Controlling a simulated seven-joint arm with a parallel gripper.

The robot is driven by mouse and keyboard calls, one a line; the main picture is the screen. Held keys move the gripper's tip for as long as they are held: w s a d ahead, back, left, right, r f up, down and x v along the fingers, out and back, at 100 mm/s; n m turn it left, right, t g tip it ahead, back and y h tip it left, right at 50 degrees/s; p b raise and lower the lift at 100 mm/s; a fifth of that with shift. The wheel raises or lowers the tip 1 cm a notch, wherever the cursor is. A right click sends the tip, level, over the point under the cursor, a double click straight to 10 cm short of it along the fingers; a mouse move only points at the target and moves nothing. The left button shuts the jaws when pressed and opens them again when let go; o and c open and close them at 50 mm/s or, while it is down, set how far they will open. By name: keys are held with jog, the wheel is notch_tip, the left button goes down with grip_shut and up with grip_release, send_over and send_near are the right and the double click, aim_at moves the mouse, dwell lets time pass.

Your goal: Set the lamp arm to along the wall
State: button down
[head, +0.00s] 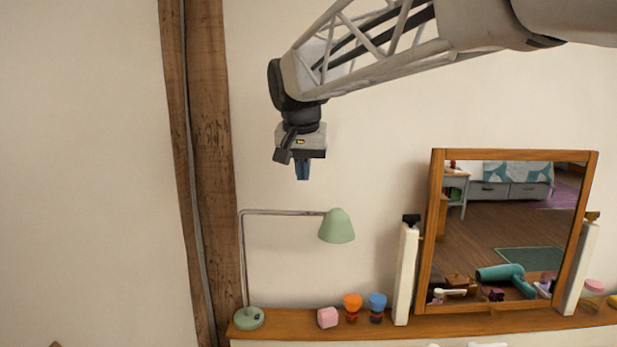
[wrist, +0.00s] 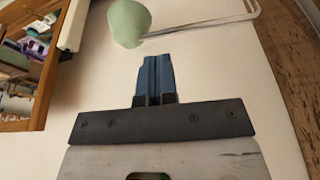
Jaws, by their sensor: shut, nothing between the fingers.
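A green desk lamp stands at the left end of the wooden shelf; its round green base (head: 249,318) is near the timber post. Its thin metal lamp arm (head: 285,212) runs from the top of an upright rod toward the right, ending in a green shade (head: 337,226). In the wrist view the shade (wrist: 129,22) and the arm (wrist: 205,24) lie beyond my fingertips. My gripper (head: 302,172) points down above the lamp arm, left of the shade in the head view, and is apart from it. Its blue fingers (wrist: 154,62) are shut and empty.
A framed mirror (head: 434,230) between white posts (head: 405,275) stands on the shelf (head: 400,329) at right. A pink block (head: 327,317), an orange cup (head: 352,306) and a blue cup (head: 377,306) sit below the shade. A timber post (head: 212,150) rises at left. The wall around my gripper is bare.

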aim_at(304, 212)
jog(key=shift+s+a, duration=0.1)
jog(key=shift+s, duration=0.55)
jog(key=shift+f, duration=0.15)
jog(key=w+f, duration=0.7)
jog(key=f, duration=0.3)
jog(key=shift+d, duration=0.2)
dwell(0.4)
jog(key=shift+w+d+f, duration=0.15)
jog(key=shift+w, duration=0.9)
